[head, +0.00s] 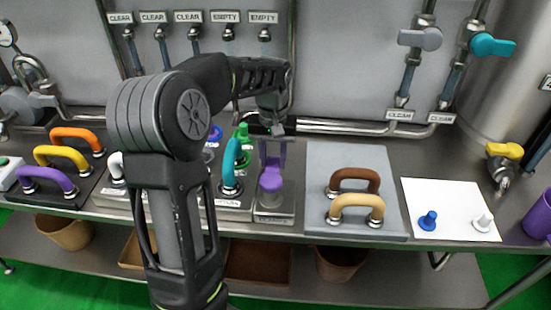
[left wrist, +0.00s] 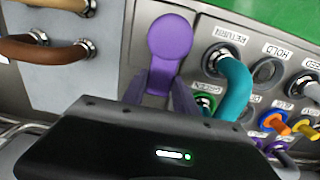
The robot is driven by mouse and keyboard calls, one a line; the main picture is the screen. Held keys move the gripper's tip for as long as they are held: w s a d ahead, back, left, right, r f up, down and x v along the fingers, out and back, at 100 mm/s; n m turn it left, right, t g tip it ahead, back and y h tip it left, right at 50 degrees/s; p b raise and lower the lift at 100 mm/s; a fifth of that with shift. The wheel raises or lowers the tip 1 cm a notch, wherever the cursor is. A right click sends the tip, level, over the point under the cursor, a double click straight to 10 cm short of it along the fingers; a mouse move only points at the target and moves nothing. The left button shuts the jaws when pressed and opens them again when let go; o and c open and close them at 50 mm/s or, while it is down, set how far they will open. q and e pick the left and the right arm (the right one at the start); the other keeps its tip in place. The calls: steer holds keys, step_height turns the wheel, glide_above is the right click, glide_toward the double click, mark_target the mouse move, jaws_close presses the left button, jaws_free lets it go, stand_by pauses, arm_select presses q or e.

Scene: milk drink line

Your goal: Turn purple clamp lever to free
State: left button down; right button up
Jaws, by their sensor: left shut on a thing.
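The purple clamp lever (head: 270,182) stands on a small grey labelled block (head: 274,216) at the front of the bench, right of the teal hose. Its round purple end shows clearly in the left wrist view (left wrist: 170,38). My left gripper (head: 271,160) reaches down to it from behind. In the left wrist view the fingers (left wrist: 165,82) are shut on the lever's shaft, just below the round end. The label on the block is too small to read in the head view. The lever's lower part is partly hidden by the gripper body. My right gripper is not in view.
The teal hose (head: 230,165) stands close to the left of the lever, with a green fitting (head: 242,133) behind it. A grey plate (head: 320,160) with brown (head: 354,176) and tan (head: 352,203) handles lies to the right. A white sheet (head: 455,198) is farther right.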

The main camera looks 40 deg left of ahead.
mark_target(273, 162)
arm_select(q)
steer(key=shift+a, duration=0.1)
stand_by(0.3)
steer(key=c, duration=1)
jaws_free()
steer(key=shift+o, duration=0.2)
steer(key=shift+r, duration=0.1)
step_height(273, 162, up, 8)
steer(key=shift+f+b, duration=0.15)
steer(key=shift+b, duration=0.25)
